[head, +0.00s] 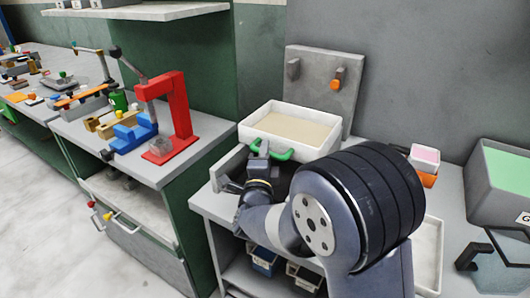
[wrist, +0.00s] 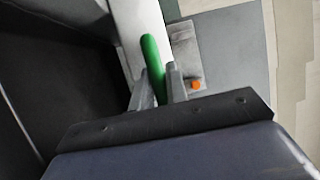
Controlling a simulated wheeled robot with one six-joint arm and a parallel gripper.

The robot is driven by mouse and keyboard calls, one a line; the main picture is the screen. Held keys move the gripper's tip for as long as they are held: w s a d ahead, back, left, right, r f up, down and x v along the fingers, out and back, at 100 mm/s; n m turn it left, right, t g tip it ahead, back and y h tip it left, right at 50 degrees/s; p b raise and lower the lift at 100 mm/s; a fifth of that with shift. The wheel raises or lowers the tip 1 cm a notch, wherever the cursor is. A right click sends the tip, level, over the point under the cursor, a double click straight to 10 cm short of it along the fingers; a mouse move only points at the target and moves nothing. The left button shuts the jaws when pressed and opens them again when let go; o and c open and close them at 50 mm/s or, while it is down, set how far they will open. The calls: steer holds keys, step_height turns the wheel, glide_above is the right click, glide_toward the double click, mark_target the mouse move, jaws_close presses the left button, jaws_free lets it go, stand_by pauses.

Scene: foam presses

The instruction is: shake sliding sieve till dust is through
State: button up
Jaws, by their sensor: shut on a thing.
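The sieve (head: 329,146) is a white-walled box at the back of the grey bench, with a beige layer inside it. A green handle (head: 283,155) is on its near side. My gripper (head: 259,160) is at the left part of this handle. In the wrist view my gripper (wrist: 160,90) is shut on the green handle (wrist: 150,55), with a finger on each side. A white strip, likely the sieve wall, runs beside it. My arm hides part of the bench and what lies under the sieve. I cannot tell how much dust has passed through.
A grey upright panel (head: 318,70) with an orange knob stands behind the sieve. A pink-topped block (head: 424,156) and a green-filled grey bin (head: 499,195) are at the right. A red press (head: 179,110) stands on the left bench. Dark bins sit below.

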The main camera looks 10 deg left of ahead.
jaws_close()
steer(key=shift+s, duration=0.15)
steer(key=s+a+b, duration=0.2)
steer(key=s+b, duration=0.2)
steer(key=s, duration=0.3)
steer(key=shift+s+a, duration=0.2)
steer(key=shift+a, duration=0.15)
steer(key=o, duration=0.7)
jaws_free()
